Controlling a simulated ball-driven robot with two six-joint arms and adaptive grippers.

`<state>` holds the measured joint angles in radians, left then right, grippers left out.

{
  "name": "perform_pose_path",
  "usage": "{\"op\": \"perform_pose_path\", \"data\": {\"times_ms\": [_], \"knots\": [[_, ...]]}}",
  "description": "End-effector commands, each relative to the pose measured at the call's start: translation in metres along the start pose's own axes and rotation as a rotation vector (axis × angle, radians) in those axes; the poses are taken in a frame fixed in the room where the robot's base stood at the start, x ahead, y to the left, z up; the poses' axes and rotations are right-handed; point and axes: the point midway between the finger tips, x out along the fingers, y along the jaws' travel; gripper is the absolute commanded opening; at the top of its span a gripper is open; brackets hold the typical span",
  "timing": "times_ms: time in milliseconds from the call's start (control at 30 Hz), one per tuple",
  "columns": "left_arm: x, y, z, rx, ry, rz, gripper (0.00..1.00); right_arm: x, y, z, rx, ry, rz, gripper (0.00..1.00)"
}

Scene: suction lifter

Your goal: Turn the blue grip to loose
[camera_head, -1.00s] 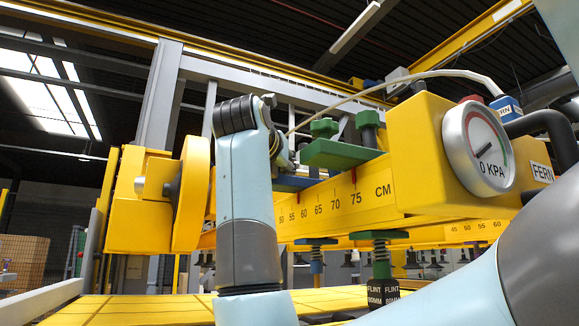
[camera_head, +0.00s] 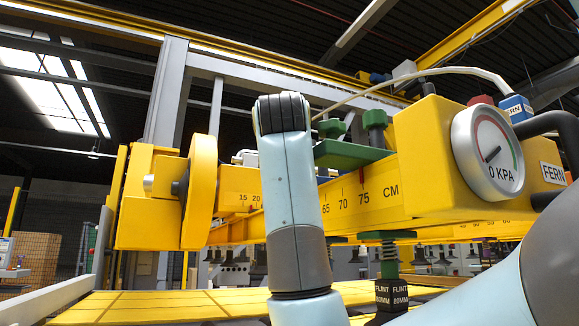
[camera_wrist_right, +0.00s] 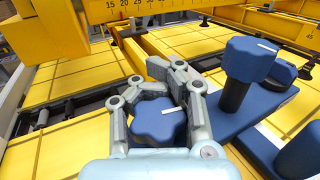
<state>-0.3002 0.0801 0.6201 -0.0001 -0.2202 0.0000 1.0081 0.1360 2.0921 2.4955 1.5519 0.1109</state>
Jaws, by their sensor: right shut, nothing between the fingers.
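In the right wrist view, a blue lobed grip (camera_wrist_right: 158,122) shows between the linkages of my right gripper (camera_wrist_right: 163,80). The fingers are shut with nothing held. Whether they touch this grip I cannot tell. A second blue grip (camera_wrist_right: 250,60) with a white mark stands on a black post on a blue plate (camera_wrist_right: 222,112), right of my gripper. In the head view the blue grips and my right gripper are hidden behind my light blue arm. My left gripper is not in view.
A yellow beam (camera_head: 345,205) with a centimetre scale ends in a yellow box with a gauge (camera_head: 487,153) reading near 0 KPA. A green plate (camera_head: 350,154) with green grips sits on it. Yellow panels (camera_wrist_right: 70,75) lie below. Another blue grip (camera_wrist_right: 300,155) is at lower right.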

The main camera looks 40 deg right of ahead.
Motion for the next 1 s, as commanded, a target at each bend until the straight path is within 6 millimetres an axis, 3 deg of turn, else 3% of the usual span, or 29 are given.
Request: {"op": "perform_pose_path", "data": {"times_ms": [167,533,1000], "knots": [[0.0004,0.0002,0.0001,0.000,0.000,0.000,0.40,0.0007,0.0034,-0.0040,-0.001,0.010,0.008,0.00],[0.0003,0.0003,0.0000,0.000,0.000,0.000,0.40,0.0008,0.0019,-0.0032,-0.002,0.008,0.003,0.47],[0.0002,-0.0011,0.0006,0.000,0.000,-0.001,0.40,-0.0044,0.0011,-0.0010,0.001,0.002,0.002,0.47]]}}
